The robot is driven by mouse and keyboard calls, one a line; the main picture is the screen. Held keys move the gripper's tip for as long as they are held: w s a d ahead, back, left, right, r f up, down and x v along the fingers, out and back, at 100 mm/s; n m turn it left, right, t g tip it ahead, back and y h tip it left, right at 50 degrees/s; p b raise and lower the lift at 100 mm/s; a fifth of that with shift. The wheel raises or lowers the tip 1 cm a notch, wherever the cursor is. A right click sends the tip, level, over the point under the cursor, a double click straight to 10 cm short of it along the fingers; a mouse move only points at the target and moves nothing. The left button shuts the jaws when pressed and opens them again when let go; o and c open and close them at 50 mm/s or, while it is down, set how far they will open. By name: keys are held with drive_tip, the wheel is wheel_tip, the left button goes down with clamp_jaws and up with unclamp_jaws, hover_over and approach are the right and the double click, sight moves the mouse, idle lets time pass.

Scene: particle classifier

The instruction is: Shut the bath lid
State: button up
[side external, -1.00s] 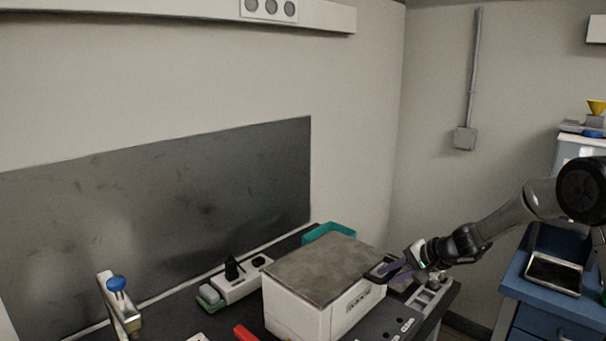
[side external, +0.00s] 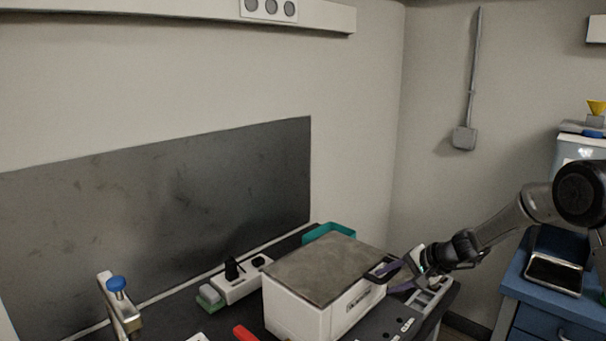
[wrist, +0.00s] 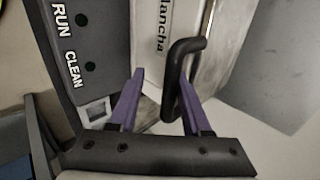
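The bath is a white box (side external: 296,314) on the dark bench in the side view. Its grey-brown lid (side external: 325,268) lies flat across the top, with no gap that I can make out. A black handle (side external: 381,271) sticks out at the lid's right edge; it also shows as a bent black bar (wrist: 178,75) in the wrist view. My gripper (side external: 392,272) is at this handle. In the wrist view my gripper (wrist: 160,82) has its purple fingers apart, with the handle close to the right finger. I cannot tell whether they touch.
A panel marked RUN and CLEAN (wrist: 75,60) lies beside the bath. A teal tray (side external: 328,232) and a white socket block (side external: 236,287) stand behind it. A blue-knobbed metal post (side external: 118,300) and red object (side external: 246,334) are to the left.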

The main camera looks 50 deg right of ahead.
drive_tip(key=shift+w+r, duration=0.1)
drive_tip(key=shift+r, duration=0.2)
drive_tip(key=shift+s+d+r, duration=0.1)
drive_tip(key=shift+s+r, duration=0.2)
drive_tip(key=shift+r, duration=0.1)
drive_tip(key=shift+v, duration=2.95)
drive_tip(key=shift+f, duration=0.15)
drive_tip(key=a+r+n+y, duration=0.2)
drive_tip(key=a+r+n, duration=0.25)
drive_tip(key=a, duration=0.35)
drive_tip(key=a+r+n+y, duration=0.1)
drive_tip(key=a+r+n, duration=0.35)
drive_tip(key=a, duration=0.45)
drive_tip(key=s+a+n+g, duration=0.2)
drive_tip(key=s+a+n, duration=0.2)
drive_tip(key=s+n, duration=0.4)
drive_tip(key=s+d+f+n+g+h, duration=0.1)
drive_tip(key=s+d+f+h, duration=0.1)
drive_tip(key=s+d+h, duration=0.1)
drive_tip(key=s+d, duration=0.1)
drive_tip(key=s, duration=0.1)
drive_tip(key=shift+s+d, duration=0.2)
drive_tip(key=shift+s, duration=0.15)
